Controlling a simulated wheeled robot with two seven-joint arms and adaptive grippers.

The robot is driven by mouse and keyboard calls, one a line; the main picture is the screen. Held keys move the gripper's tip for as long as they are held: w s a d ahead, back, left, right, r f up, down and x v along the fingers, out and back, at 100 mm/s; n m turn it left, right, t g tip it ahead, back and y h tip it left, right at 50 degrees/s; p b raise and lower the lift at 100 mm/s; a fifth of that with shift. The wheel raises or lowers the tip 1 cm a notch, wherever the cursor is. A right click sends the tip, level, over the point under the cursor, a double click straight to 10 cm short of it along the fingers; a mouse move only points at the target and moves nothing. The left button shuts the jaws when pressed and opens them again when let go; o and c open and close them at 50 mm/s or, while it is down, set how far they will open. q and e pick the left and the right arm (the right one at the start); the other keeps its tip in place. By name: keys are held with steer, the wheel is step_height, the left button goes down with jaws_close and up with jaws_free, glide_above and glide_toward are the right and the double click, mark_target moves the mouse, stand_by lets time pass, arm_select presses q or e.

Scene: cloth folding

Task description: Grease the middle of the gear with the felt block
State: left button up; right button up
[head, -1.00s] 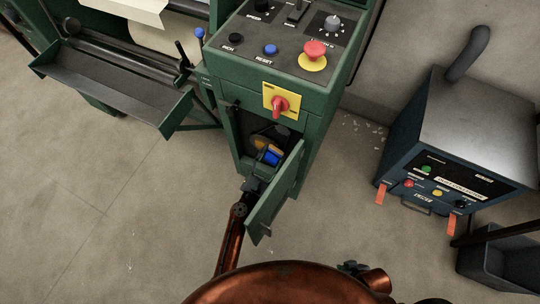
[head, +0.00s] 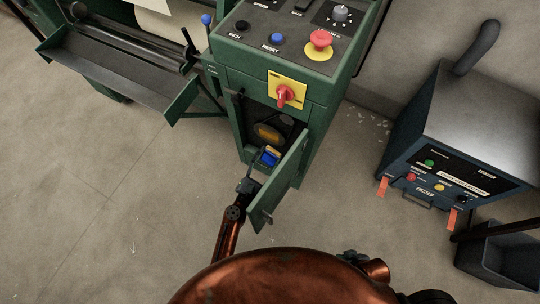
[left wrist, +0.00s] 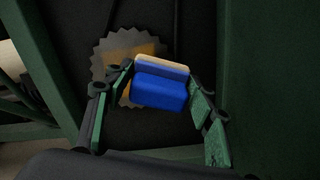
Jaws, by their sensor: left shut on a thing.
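The gear (head: 268,132) stands upright inside the open lower compartment of the green machine. In the left wrist view the toothed grey gear (left wrist: 101,67) has a yellowish middle, partly covered by the block. The felt block (head: 269,156) is blue with a pale felt face; in the left wrist view the block (left wrist: 159,91) is in front of the gear, pale face toward it. My left gripper (head: 262,163) is shut on the block at the compartment opening; its fingers (left wrist: 160,77) flank the block. Contact with the gear cannot be judged. A small dark part, likely my right gripper (head: 352,258), shows beside my body.
The open green door (head: 280,184) stands close to the right of my left gripper. The compartment's frame is narrow around it. A red switch (head: 285,95) sits above the opening. A blue machine (head: 430,150) and a grey bin (head: 492,262) stand right. Floor at left is clear.

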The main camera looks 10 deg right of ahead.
mark_target(266, 163)
arm_select(q)
steer(key=shift+v, duration=1.55)
